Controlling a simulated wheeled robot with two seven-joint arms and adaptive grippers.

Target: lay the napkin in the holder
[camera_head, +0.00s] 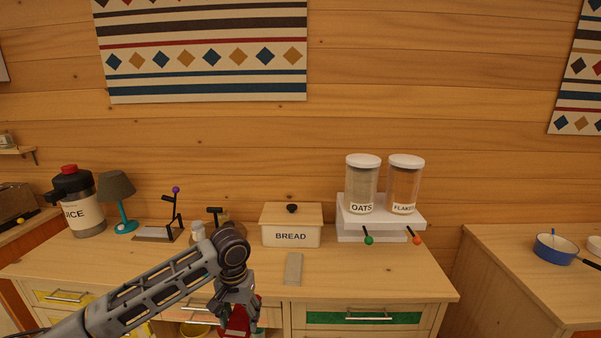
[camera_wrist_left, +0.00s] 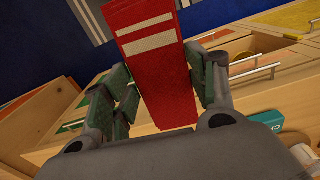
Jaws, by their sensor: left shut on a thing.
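The napkin, red with pale stripes, hangs in my left gripper (camera_head: 238,302), in front of the counter's front edge. In the left wrist view the napkin (camera_wrist_left: 160,80) sits between the two fingers, which are shut on it. In the head view the arm and gripper cover most of the napkin. A dark flat-based stand (camera_head: 157,232) with an upright rod and a purple knob stands at the back left of the counter; it looks like the holder. My left gripper is to the right of it and nearer to me, apart from it. My right gripper is out of view.
The bread box (camera_head: 290,236) and a flat grey block (camera_head: 293,269) are right of the gripper. The juice jug (camera_head: 84,205) and lamp (camera_head: 119,195) stand left of the stand. The oats and flakes dispenser (camera_head: 380,215) is farther right. The front right counter top is clear.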

